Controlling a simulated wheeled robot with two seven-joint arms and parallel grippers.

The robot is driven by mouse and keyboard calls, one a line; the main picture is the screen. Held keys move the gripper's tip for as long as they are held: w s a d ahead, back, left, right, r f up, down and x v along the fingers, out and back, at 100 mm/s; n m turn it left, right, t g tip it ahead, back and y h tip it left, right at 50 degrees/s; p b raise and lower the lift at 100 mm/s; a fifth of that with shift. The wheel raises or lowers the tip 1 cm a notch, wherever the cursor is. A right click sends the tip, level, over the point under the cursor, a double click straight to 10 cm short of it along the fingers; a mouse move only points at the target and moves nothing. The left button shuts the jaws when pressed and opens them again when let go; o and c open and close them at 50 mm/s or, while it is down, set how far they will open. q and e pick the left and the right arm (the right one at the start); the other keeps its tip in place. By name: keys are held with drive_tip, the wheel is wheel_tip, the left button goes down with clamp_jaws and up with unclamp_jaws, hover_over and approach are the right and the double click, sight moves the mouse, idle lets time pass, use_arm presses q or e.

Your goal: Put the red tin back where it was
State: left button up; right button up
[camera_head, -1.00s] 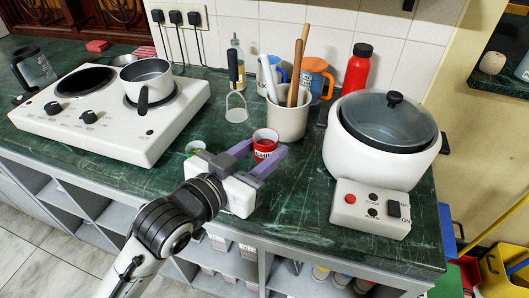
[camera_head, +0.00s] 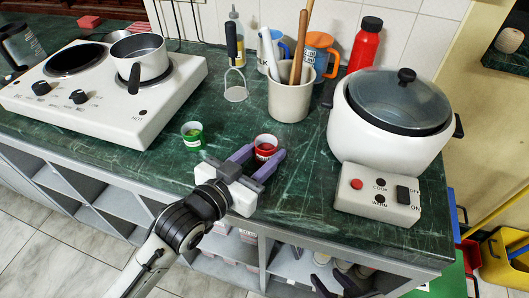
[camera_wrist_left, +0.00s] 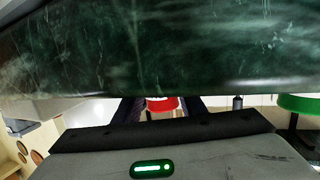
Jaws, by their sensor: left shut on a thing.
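The red tin (camera_head: 265,147) is between the fingers of my left gripper (camera_head: 262,160), near the front of the green counter. It also shows between the fingers in the left wrist view (camera_wrist_left: 162,103). My left gripper is shut on it. The tin is upright, at or just above the counter top; I cannot tell whether it touches. A green tin (camera_head: 192,135) stands on the counter to its left, and also shows in the wrist view (camera_wrist_left: 298,104). My right gripper (camera_head: 338,284) shows at the bottom edge, below the counter front, its fingers apart and empty.
A utensil pot (camera_head: 289,101) stands behind the red tin. A white cooker (camera_head: 390,145) with a control box (camera_head: 375,195) is at the right. A two-plate stove (camera_head: 110,110) with a saucepan (camera_head: 139,60) is at the left. Counter between the tins is clear.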

use_arm(q)
drive_tip(key=shift+f, duration=0.1)
drive_tip(key=o, duration=1)
use_arm(e)
drive_tip(key=shift+f, duration=0.1)
use_arm(q)
drive_tip(key=shift+o, duration=0.2)
use_arm(e)
drive_tip(key=shift+d, duration=0.1)
use_arm(q)
drive_tip(key=shift+s+a+r, duration=0.15)
drive_tip(key=shift+s+r, duration=0.05)
drive_tip(key=v, duration=1.1)
drive_tip(key=shift+s+a+r, duration=0.1)
drive_tip(key=shift+s, duration=0.15)
use_arm(e)
drive_tip(key=shift+s, duration=0.15)
